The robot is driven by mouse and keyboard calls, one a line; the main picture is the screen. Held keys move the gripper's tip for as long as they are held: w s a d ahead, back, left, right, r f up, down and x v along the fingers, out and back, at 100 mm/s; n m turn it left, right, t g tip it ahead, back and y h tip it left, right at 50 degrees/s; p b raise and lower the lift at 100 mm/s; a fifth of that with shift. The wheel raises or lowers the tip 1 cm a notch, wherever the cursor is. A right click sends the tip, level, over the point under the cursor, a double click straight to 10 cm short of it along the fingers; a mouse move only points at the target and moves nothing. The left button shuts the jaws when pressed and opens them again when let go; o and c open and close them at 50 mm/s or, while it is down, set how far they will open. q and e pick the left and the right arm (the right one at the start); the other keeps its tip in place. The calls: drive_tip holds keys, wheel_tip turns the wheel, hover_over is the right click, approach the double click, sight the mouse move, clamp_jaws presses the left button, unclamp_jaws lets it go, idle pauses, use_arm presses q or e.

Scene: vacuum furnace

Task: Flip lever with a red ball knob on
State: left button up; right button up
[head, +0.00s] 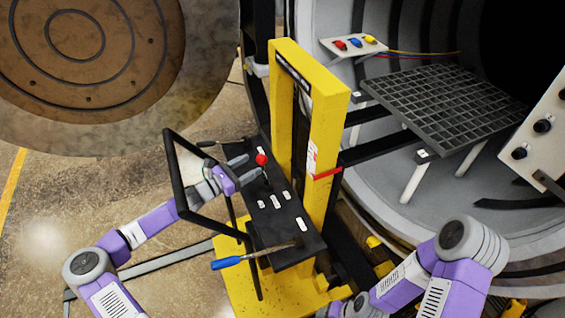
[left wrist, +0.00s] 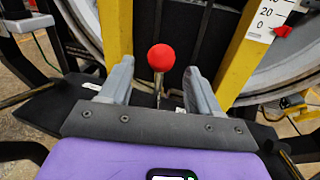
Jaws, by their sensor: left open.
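The lever's red ball knob (head: 262,160) stands up from the black panel (head: 283,222) on the yellow lift truck. In the left wrist view the red knob (left wrist: 161,58) sits on a thin metal stem between and just beyond my left fingertips. My left gripper (head: 248,168) is open and empty, with its fingers reaching toward the knob from the left. The left gripper (left wrist: 162,82) has a finger on each side of the stem, and both look apart from it. My right arm shows at the lower right, but its gripper is not visible.
A black handle frame (head: 170,165) surrounds my left wrist. A blue-handled lever (head: 228,262) sticks out from the panel's near end. The yellow mast (head: 323,150) rises behind the panel. A grid rack (head: 440,105) extends from the furnace chamber at the right.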

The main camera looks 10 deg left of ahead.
sight(261, 159)
use_arm(q)
drive_tip(key=b+x, duration=0.1)
drive_tip(key=x, duration=0.6)
drive_tip(key=shift+w+d, duration=0.15)
drive_tip(key=shift+d, duration=0.1)
drive_tip(key=shift+r, duration=0.1)
clamp_jaws()
